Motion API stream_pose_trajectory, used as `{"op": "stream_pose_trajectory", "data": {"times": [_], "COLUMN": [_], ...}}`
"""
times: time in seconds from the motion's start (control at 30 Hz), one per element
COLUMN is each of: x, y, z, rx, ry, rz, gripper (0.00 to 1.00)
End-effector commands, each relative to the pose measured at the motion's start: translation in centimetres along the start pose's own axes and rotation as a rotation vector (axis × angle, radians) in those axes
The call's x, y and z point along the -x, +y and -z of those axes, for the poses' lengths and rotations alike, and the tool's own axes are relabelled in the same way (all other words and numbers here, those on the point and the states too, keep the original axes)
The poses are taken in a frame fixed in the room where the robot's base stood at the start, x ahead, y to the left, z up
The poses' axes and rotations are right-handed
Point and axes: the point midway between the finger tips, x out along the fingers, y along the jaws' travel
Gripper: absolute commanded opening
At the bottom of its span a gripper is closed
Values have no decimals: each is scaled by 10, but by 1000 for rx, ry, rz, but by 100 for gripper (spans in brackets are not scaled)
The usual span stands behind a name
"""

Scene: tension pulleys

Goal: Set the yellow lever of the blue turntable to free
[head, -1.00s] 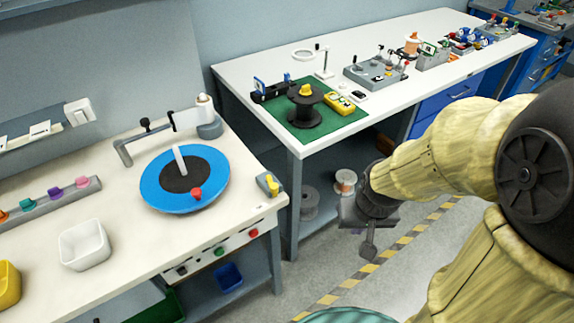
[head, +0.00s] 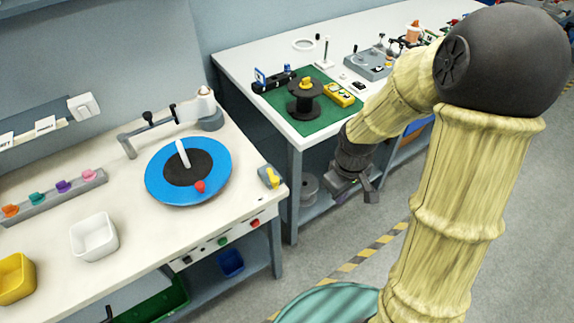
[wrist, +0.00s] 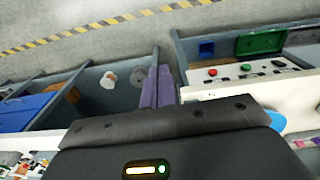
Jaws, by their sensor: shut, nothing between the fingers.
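The blue turntable (head: 220,165), a blue disc with a dark centre, a white peg and a red knob, lies on the left workbench. The yellow lever (head: 268,175) sits on a small grey block at the bench's right front corner, right of the disc. My gripper (head: 370,194) is shut and empty, off the bench to the right of the lever, in front of the second table. In the wrist view its purplish fingers (wrist: 157,88) are together. The turntable's blue edge (wrist: 277,121) shows there at the right; I cannot make out the lever there.
A green mat (head: 325,120) with a black spool (head: 305,100) lies on the second table. A white bin (head: 94,237) and a yellow bin (head: 14,279) stand left on the bench. Buttons (head: 222,238) line its front. Floor is open in front.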

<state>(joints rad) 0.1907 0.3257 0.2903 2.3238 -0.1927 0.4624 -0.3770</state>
Motion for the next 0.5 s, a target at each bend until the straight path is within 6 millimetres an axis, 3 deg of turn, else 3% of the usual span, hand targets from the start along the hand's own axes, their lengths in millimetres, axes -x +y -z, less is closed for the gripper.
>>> {"op": "stream_pose_trajectory", "data": {"times": [0.27,0.5], "x": [0,7], "y": [4,16], "z": [62,114], "rx": [523,890], "ry": [15,170], "rz": [159,251], "gripper": [0,0]}}
